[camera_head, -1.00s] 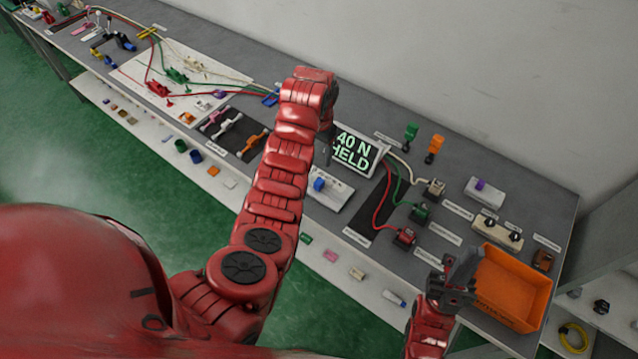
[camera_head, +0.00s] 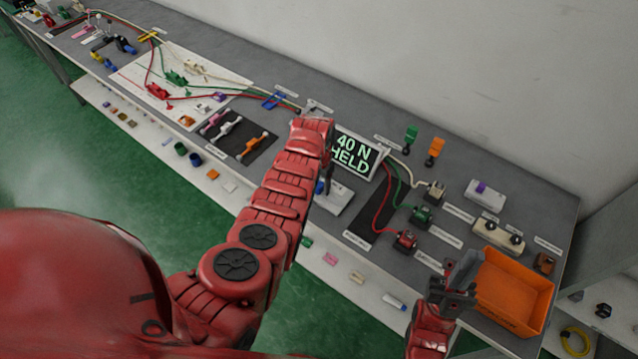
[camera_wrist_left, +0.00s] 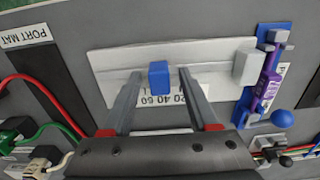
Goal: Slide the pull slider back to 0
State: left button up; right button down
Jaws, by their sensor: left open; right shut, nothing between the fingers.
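The pull slider has a white base plate (camera_head: 334,203) and a small blue block (camera_wrist_left: 158,77). In the head view, my left gripper (camera_head: 325,183) partly hides the slider. In the left wrist view, the fingers of my left gripper (camera_wrist_left: 159,80) are open, one on each side of the blue block, with gaps between block and fingers. A printed scale with 20, 40 and 60 (camera_wrist_left: 176,99) shows beside the block; the other marks are hidden or unclear. My right gripper (camera_head: 467,266) is shut and empty beside the orange bin.
A display (camera_head: 355,154) reading "40 N HELD" stands beside the slider. A purple lever on a blue base (camera_wrist_left: 268,80) is close to the slider in the left wrist view. The orange bin (camera_head: 517,287) is at right. Red, green and white cables lead to plugs nearby.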

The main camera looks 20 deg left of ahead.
pick_arm(q)
jog(key=shift+f, duration=0.1)
jog(key=shift+c, duration=0.3)
grip_shut()
jog(key=a+b, duration=0.1)
jog(key=b, duration=0.1)
jog(key=w+a+b, duration=0.1)
jog(key=a+b, duration=0.1)
jog(key=w+a+b, duration=0.1)
jog(key=a+b, duration=0.1)
jog(key=shift+a+f, duration=0.15)
jog(key=shift+f, duration=0.1)
jog(key=shift+a+r, duration=0.15)
jog(key=shift+r, duration=0.15)
jog(key=shift+c, duration=1)
grip_release()
jog(key=shift+o, duration=1.3)
jog(key=shift+a, duration=0.1)
